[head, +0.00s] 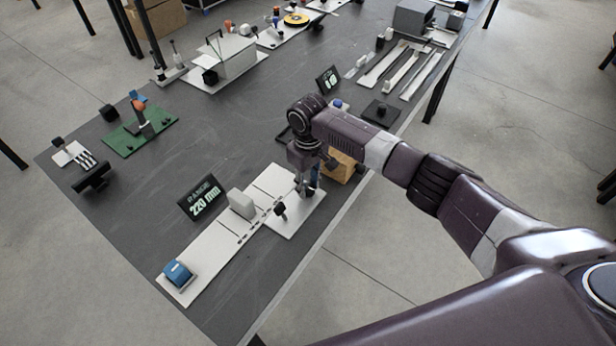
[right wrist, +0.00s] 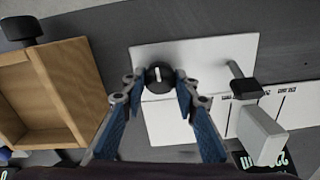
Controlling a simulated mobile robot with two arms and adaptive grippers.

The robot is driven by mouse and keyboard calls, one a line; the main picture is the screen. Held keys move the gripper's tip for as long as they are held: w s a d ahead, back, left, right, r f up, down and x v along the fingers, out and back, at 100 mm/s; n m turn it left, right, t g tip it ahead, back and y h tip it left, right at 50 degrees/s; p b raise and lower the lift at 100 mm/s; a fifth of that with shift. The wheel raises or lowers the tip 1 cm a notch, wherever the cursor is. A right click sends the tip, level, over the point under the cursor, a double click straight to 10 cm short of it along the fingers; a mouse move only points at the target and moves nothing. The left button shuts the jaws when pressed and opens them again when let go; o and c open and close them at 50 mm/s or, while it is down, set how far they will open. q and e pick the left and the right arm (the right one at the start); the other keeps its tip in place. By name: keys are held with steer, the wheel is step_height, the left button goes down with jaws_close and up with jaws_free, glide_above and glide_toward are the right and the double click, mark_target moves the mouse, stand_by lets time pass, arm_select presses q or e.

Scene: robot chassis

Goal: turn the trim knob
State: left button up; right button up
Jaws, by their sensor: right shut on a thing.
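The trim knob (right wrist: 158,76) is a round black knob with a white pointer line, on a white plate (right wrist: 215,50) in the right wrist view. The pointer runs nearly straight up and down in that view. My right gripper (right wrist: 168,88) has its two blue-padded fingers on either side of the knob, shut on it. In the head view my right gripper (head: 309,186) points down at the right end of the white panel (head: 293,226) and largely hides the knob. My left gripper is not in view.
A black-topped lever (head: 280,210) and a white block (head: 241,204) stand close by on the panel. A display (head: 203,197) reads "RANGE 220 mm". A blue block (head: 178,273) sits at the panel's near end. An open wooden box (right wrist: 45,95) is beside the gripper.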

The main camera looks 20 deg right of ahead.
mark_target(309, 187)
steer(key=shift+o, duration=0.2)
steer(key=m+p, duration=0.2)
steer(key=shift+r+m+p, duration=0.25)
steer(key=shift+m+p, duration=0.05)
steer(key=shift+m, duration=0.1)
steer(key=m+p, duration=0.2)
steer(key=m, duration=0.1)
steer(key=shift+m+p, duration=0.3)
steer(key=shift+p, duration=0.1)
steer(key=shift+c, duration=0.2)
steer(key=m+p, duration=0.2)
steer(key=m, duration=0.1)
steer(key=shift+f, duration=0.1)
steer(key=shift+f+m+p, duration=0.1)
steer(key=shift+m+p, duration=0.45)
steer(key=shift+m, duration=1.05)
steer(key=shift+w, duration=0.1)
steer(key=o, duration=1.2)
steer(key=shift+c, duration=0.2)
step_height(309, 187, up, 12)
